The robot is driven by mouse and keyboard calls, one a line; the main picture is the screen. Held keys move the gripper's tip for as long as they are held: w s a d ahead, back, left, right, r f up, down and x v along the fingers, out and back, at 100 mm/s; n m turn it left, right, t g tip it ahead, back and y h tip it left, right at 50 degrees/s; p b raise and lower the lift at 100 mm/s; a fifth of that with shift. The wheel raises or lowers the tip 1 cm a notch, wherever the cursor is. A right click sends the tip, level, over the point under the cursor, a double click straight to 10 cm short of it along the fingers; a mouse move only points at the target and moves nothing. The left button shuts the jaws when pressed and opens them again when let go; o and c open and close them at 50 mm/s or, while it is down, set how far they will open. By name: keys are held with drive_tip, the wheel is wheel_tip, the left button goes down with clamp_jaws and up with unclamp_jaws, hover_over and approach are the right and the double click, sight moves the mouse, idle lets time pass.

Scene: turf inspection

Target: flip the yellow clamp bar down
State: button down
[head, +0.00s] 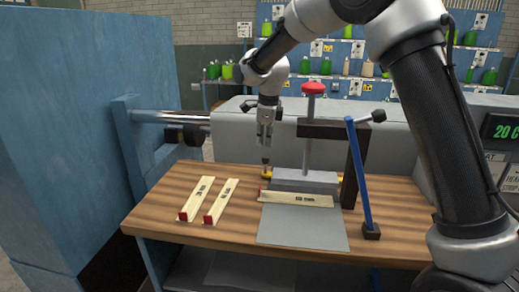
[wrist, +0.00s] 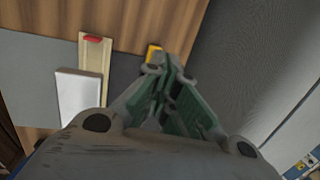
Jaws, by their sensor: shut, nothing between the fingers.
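A small part of the yellow clamp bar (head: 267,176) shows at the back of the wooden bench, at the left end of the grey block. In the wrist view a yellow piece (wrist: 153,52) shows just beyond my fingertips; most of it is hidden. My gripper (head: 265,163) points down right above the yellow piece. In the wrist view my gripper (wrist: 168,62) is shut with nothing in it. I cannot tell whether the fingertips touch the yellow piece.
A labelled wooden strip (head: 297,199) lies in front of the grey block (head: 305,180). A press frame (head: 333,130) with a red knob (head: 314,88) and a blue lever (head: 358,170) stand close on the right. Two red-ended strips (head: 197,198) (head: 221,201) lie left on the bench (head: 160,205).

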drive_tip(key=w+v, duration=0.1)
drive_tip(key=v, duration=0.7)
drive_tip(key=shift+s+a+r, duration=0.2)
drive_tip(key=shift+a+r, duration=0.15)
drive_tip(key=shift+a, duration=0.4)
